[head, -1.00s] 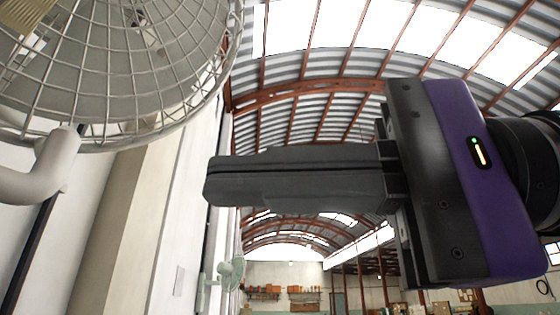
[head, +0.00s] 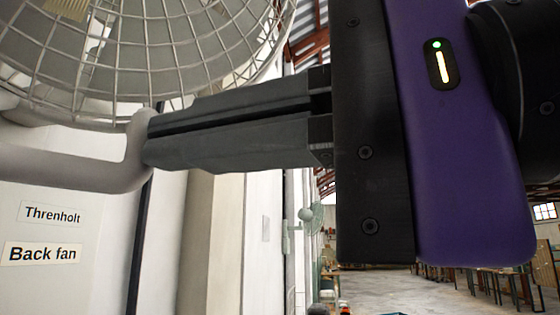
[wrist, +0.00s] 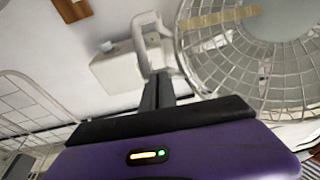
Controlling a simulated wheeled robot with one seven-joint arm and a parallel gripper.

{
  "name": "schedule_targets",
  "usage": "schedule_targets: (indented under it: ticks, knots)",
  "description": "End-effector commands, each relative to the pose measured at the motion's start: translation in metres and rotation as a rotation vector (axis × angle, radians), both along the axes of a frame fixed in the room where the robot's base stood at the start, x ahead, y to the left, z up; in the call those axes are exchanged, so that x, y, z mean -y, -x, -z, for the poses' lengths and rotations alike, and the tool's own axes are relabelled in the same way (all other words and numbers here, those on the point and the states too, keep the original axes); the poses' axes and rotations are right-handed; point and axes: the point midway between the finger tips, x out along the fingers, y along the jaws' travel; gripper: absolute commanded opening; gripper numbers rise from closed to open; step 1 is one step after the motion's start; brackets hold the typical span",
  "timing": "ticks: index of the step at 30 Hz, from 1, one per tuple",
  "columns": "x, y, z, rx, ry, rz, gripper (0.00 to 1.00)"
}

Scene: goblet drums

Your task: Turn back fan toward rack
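The back fan (head: 160,50), a white wire-caged wall fan, fills the upper left of the head view and the upper right of the wrist view (wrist: 262,50). Its pale curved bracket arm (head: 70,165) comes in from the left. A "Back fan" label (head: 42,253) is on the pale surface below. My gripper (head: 148,138) looks shut, its dark fingers together, with the tips at the upright end of the bracket just under the cage. In the wrist view the fingers (wrist: 158,78) reach the bracket. Whether they touch it I cannot tell.
A "Threnholt" label (head: 50,214) sits above the fan label. A second, smaller fan (head: 306,214) is farther along the wall. The wrist view shows a wire frame (wrist: 28,108) at left. Open floor (head: 400,290) and tables lie at far right.

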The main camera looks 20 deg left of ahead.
Motion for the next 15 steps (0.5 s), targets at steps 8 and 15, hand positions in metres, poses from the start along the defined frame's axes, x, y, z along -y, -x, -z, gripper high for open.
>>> schedule_targets:
  ticks: [8, 15]
  knots:
    - [-0.008, 0.018, 0.003, 0.008, 0.010, 0.070, 0.00]
    - [-0.016, 0.042, 0.002, -0.002, 0.005, 0.102, 0.00]
